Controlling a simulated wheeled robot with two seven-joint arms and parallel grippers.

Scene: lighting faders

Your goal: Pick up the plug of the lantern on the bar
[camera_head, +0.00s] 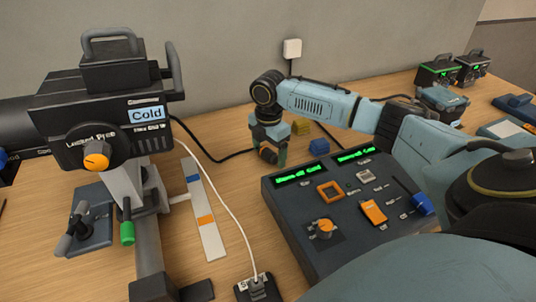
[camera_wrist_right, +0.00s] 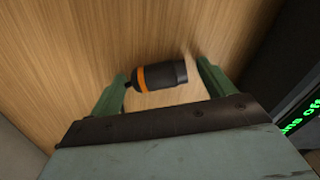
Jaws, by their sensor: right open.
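The lantern (camera_head: 112,105), a black box with a blue "Cold" label and an orange knob, sits on a stand at the left. A black cable runs from it across the table toward my right gripper (camera_head: 270,153). The plug, a dark cylinder with an orange ring, lies between the gripper's fingers in the right wrist view (camera_wrist_right: 163,75). It shows small and partly hidden in the head view (camera_head: 267,155). My right gripper (camera_wrist_right: 162,70) is open, pointing down, with one green finger near each end of the plug. My left gripper is not in view.
A control desk (camera_head: 290,225) with green displays stands just right of my gripper. Yellow (camera_head: 300,127) and blue (camera_head: 319,146) blocks lie close behind it. A socket block (camera_head: 257,288) with a white cable is at the front. A wall socket (camera_head: 292,48) is behind.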

